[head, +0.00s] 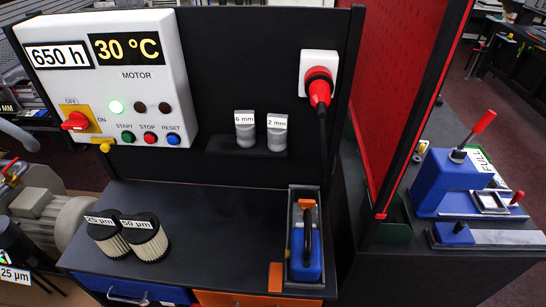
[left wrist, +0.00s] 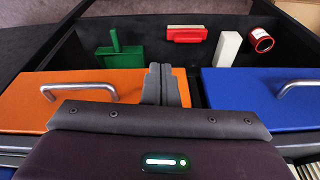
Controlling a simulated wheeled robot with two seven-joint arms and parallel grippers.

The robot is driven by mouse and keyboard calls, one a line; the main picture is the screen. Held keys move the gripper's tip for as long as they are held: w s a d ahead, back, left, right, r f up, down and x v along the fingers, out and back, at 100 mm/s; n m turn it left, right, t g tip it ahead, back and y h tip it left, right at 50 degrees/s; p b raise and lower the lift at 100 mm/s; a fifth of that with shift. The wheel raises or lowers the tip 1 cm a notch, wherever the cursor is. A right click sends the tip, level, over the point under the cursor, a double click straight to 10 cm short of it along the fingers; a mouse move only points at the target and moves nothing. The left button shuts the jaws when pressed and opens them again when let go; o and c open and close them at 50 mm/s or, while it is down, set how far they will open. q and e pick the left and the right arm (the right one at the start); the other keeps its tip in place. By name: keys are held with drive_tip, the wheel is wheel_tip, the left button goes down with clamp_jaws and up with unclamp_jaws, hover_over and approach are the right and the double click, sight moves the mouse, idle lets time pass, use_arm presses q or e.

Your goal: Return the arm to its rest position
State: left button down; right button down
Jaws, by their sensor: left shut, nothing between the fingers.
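My left gripper (left wrist: 160,72) shows in the left wrist view with its two grey fingers together and nothing between them. It is in front of an open dark compartment (left wrist: 145,45), between an orange drawer panel (left wrist: 110,88) on the left and a blue one (left wrist: 255,98) on the right. I cannot make out either gripper in the head view. My right gripper is in neither view.
The compartment holds a green tool (left wrist: 120,57), a red block (left wrist: 186,35), a white block (left wrist: 228,48) and a red cylinder (left wrist: 262,41). The bench top (head: 215,215) holds two filters (head: 146,240) and a blue tool (head: 305,250). A control box (head: 105,70) stands behind. The bench middle is clear.

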use_arm(q)
drive_tip(key=s+a+f+b, duration=0.1)
drive_tip(key=s+f, duration=0.3)
drive_tip(key=f, duration=0.5)
drive_tip(key=s+f+b, duration=0.1)
drive_tip(key=s+f, duration=0.3)
drive_tip(key=f, duration=0.5)
drive_tip(key=s+a+f+g+b, duration=0.1)
drive_tip(key=s+a+f, duration=0.2)
drive_tip(key=s+f, duration=0.8)
drive_tip(key=s, duration=0.3)
drive_tip(key=shift+f+g+b, duration=0.2)
drive_tip(key=shift+g+b, duration=0.1)
drive_tip(key=shift+s, duration=0.1)
drive_tip(key=shift+s, duration=0.1)
